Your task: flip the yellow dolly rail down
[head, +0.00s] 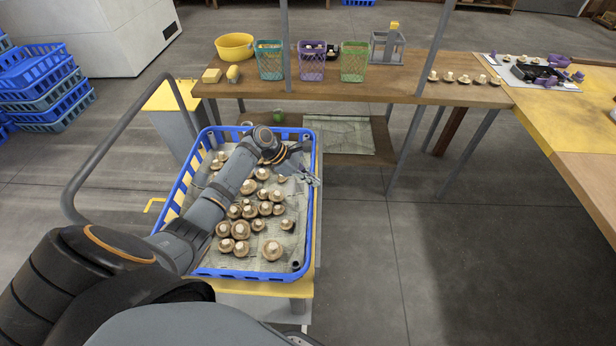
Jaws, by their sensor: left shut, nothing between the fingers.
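A blue crate (185,183) of brown mushrooms (240,229) stands on a dolly with yellow parts. A yellow edge of the dolly (302,289) shows below the crate's near right corner. A small yellow bar (152,205) sticks out at the crate's left; I cannot tell which yellow part is the rail. My left arm reaches across the crate, and my left gripper (312,179) is shut and empty by the crate's right rim. Whether it touches the rim is unclear. The arm hides part of the crate and dolly. My right gripper is not in view.
A grey curved handle (92,165) rises at the left. A wooden table (385,88) behind carries baskets, a yellow bowl (234,46) and mushrooms. Its grey legs stand right of the crate. Blue crates (40,85) are stacked far left. The floor at right is clear.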

